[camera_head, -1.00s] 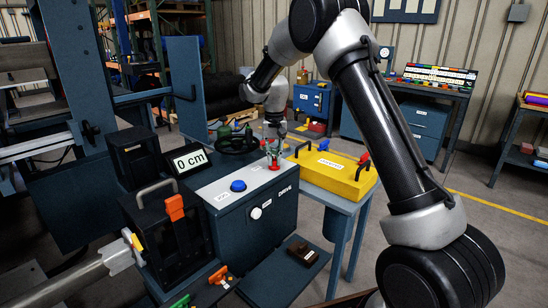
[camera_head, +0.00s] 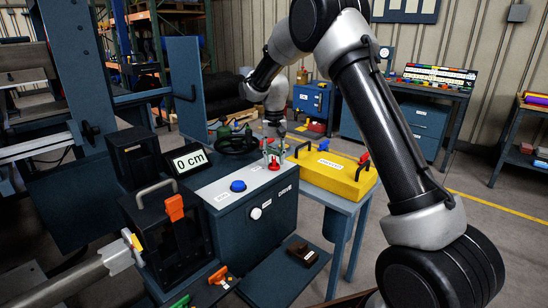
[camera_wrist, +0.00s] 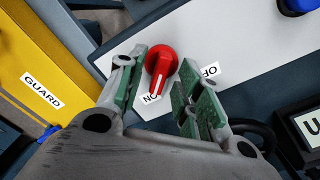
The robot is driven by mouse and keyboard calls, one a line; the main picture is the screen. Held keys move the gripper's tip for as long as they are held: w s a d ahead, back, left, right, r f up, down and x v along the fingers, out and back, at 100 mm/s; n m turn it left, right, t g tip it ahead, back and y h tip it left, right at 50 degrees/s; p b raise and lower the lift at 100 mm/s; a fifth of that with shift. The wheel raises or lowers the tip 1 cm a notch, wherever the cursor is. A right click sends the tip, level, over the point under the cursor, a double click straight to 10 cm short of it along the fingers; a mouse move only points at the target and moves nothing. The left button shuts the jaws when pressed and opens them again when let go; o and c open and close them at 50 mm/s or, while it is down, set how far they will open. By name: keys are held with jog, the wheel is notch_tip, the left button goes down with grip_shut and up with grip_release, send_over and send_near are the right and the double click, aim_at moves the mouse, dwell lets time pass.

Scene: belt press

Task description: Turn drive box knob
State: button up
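The drive box (camera_head: 248,242) is a dark blue cabinet with a pale top and a DRIVE label on its front. A red knob (camera_wrist: 161,66) with a white pointer line sits on the pale top; its pointer faces down in the wrist view, toward a partly covered label. The knob also shows small in the head view (camera_head: 274,166). My gripper (camera_wrist: 158,78) is open, with one green-padded finger on each side of the red knob and gaps visible. It also shows at the box top in the head view (camera_head: 273,150). A white round knob (camera_head: 256,213) is on the box front.
A blue button (camera_head: 238,186) is on the same top. A yellow GUARD box (camera_head: 335,178) with black handles stands beside it on the right. A dark handwheel (camera_head: 232,143) is close behind.

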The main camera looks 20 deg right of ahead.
notch_tip(320, 180, up, 12)
jog(key=shift+f, duration=0.2)
jog(key=n, duration=0.2)
send_over(278, 171)
jog(key=s, duration=0.3)
notch_tip(278, 171, down, 4)
jog(key=r, duration=0.1)
jog(key=s+d+r+t, duration=0.1)
jog(key=s+d+r, duration=0.2)
jog(key=s, duration=0.9)
jog(key=s+d+r+t, duration=0.2)
jog(key=s+d, duration=0.4)
jog(key=s, duration=0.6)
jog(key=s+d+r+t, duration=0.1)
jog(key=s+d+r, duration=0.3)
jog(key=s, duration=0.8)
jog(key=shift+d, duration=0.15)
